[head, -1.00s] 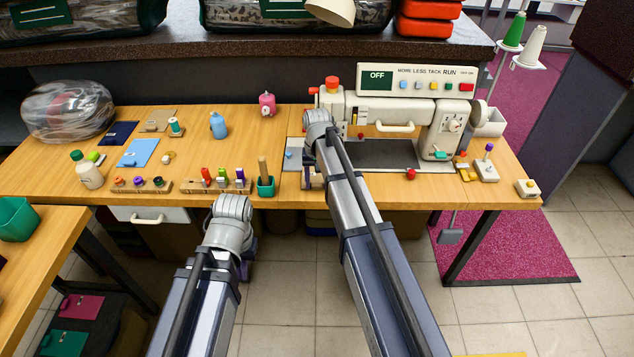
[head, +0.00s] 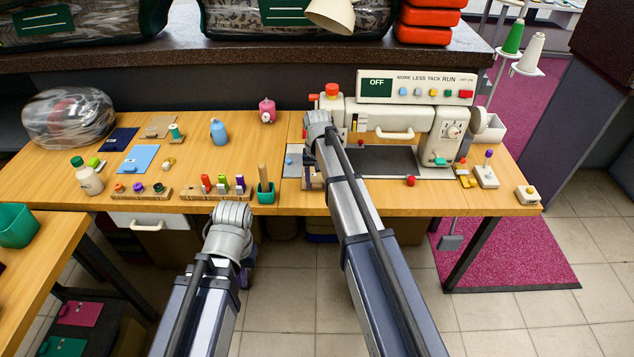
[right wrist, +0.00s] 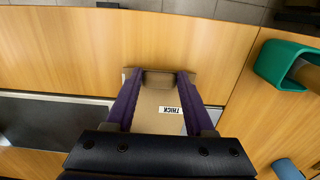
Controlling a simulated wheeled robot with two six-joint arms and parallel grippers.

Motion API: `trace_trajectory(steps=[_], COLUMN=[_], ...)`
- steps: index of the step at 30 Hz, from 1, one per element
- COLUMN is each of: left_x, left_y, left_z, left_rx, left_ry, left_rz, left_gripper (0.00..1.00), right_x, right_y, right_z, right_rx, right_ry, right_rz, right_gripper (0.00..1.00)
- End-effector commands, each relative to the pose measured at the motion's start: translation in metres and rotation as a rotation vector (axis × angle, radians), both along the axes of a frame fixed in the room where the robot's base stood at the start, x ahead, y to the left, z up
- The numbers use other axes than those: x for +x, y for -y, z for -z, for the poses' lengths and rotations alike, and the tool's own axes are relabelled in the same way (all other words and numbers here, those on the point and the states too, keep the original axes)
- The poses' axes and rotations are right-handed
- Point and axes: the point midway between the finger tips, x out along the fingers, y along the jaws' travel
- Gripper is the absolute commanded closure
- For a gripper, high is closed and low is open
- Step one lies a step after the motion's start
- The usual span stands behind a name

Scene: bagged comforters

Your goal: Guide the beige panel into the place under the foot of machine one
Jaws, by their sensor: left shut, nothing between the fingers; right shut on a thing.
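The beige panel (right wrist: 158,112), with a white label reading "THICK", is between the purple fingers of my right gripper (right wrist: 158,78) in the right wrist view. The gripper is shut on it, above the wood at the left end of machine one (head: 400,118). In the head view my right arm hides most of this gripper and the panel. The foot of machine one is also hidden behind that arm, so its gap to the panel cannot be told. My left gripper (head: 245,276) is shut and empty, in front of the table edge, its fingers mostly hidden.
A green cup (head: 265,192) with a wooden handle stands just left of my right gripper. Racks of small coloured pieces (head: 215,188) lie further left. A tan panel (head: 160,126) and a blue panel (head: 138,158) lie at the back left. A red knob (head: 411,181) sits at the front edge.

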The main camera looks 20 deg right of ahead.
Motion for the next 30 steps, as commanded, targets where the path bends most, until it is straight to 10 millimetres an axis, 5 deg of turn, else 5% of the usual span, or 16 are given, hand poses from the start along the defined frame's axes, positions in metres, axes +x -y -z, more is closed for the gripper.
trace_trajectory(steps=[8, 9, 17, 30], left_x=[0.0000, 0.0000, 0.0000, 0.0000], left_y=[0.0000, 0.0001, 0.0001, 0.0001], left_z=[0.0037, 0.0027, 0.0026, 0.0027], left_rx=[0.000, 0.000, 0.000, 0.000], left_ry=[0.000, 0.000, 0.000, 0.000], left_rz=[0.000, 0.000, 0.000, 0.000], left_gripper=[1.00, 1.00, 1.00, 1.00], right_x=[0.0000, 0.0000, -0.0001, 0.0000], right_y=[0.0000, 0.0000, 0.0000, 0.0000], right_z=[0.0038, 0.0028, 0.0027, 0.0027], right_rx=[0.000, 0.000, 0.000, 0.000], right_ry=[0.000, 0.000, 0.000, 0.000], right_rz=[0.000, 0.000, 0.000, 0.000], right_gripper=[1.00, 0.42, 0.12, 0.00])
